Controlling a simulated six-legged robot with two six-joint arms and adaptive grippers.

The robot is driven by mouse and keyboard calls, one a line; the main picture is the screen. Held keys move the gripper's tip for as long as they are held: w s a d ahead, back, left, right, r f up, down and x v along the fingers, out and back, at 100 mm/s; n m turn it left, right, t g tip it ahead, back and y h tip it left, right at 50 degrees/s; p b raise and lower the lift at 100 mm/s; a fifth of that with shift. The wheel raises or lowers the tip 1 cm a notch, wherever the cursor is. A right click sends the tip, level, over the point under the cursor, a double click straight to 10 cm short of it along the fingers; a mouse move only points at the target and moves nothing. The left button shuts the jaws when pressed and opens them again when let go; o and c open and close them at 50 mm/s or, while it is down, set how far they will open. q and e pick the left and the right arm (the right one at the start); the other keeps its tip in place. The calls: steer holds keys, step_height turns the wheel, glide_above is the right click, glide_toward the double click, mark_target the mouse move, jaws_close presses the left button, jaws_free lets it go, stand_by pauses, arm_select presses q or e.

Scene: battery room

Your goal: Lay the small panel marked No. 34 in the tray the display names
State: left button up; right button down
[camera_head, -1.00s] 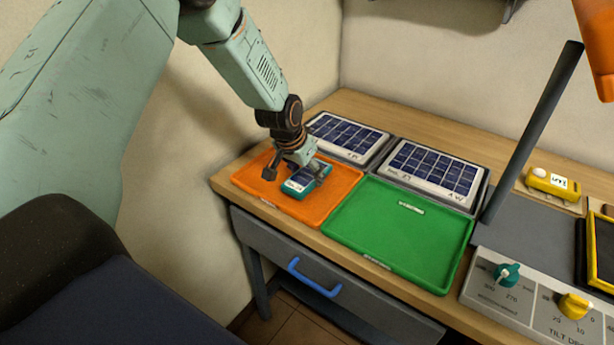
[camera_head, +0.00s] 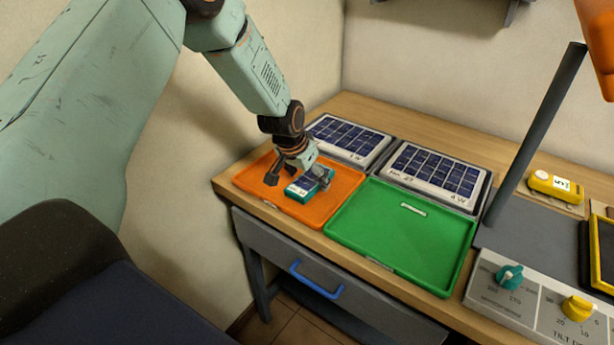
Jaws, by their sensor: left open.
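A small teal-framed panel (camera_head: 306,187) with dark cells and a white label strip lies in the orange tray (camera_head: 317,215). Its number is too small to read. My left gripper (camera_head: 298,184) is open, with its fingers at either side of the panel, just over the tray. I cannot tell whether the fingers touch it. The green tray (camera_head: 405,240) beside it holds only a small pale label strip. My right gripper is not in view.
Two larger white-framed panels (camera_head: 346,138) and (camera_head: 436,174) lie behind the trays. A dark post (camera_head: 535,135) rises right of the green tray. A console with a teal knob (camera_head: 509,276) and a yellow knob (camera_head: 577,307) is at front right. A drawer with a blue handle (camera_head: 316,280) is below.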

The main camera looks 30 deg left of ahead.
mark_target(301, 186)
arm_select(q)
steer(key=shift+r+p, duration=0.3)
steer(key=p+v, duration=0.3)
steer(key=v, duration=0.3)
steer(key=shift+s+r+p, duration=0.15)
steer(key=shift+r+p, duration=0.1)
steer(key=shift+p, duration=0.05)
steer(key=v, duration=0.5)
steer(key=shift+s+r, duration=0.1)
steer(key=shift+s, duration=0.05)
steer(key=shift+a, duration=0.2)
